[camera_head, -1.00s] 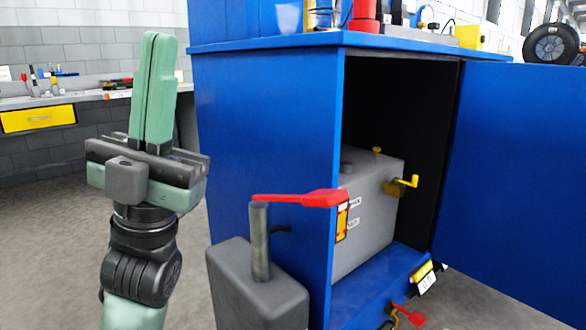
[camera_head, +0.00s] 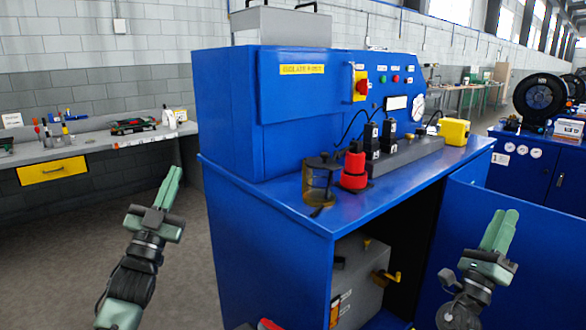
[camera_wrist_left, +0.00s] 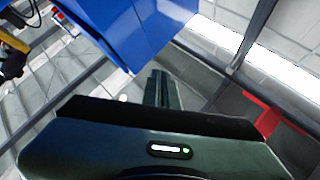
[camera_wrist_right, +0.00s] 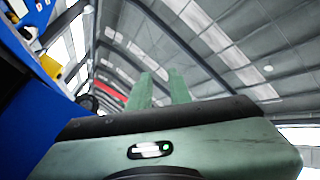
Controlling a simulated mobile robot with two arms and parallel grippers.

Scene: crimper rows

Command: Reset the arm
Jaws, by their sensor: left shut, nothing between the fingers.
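My left gripper (camera_head: 174,172) is at the lower left of the head view, pointing up, in front of the cabinet's left side. Its two green fingers are together with nothing between them. They also show together in the left wrist view (camera_wrist_left: 161,78). My right gripper (camera_head: 506,215) is at the lower right, in front of the blue door (camera_head: 480,215). Its fingers stand a little apart and empty. The gap shows in the right wrist view (camera_wrist_right: 163,76). Both grippers point upward and look clear of the objects around them.
A blue cabinet bench (camera_head: 265,210) stands in the middle with its door open. Inside is a grey tank (camera_head: 358,285). On top are a glass jar (camera_head: 320,180), a red bottle (camera_head: 354,168) and a yellow box (camera_head: 454,131). A side bench with a yellow drawer (camera_head: 52,171) is at left.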

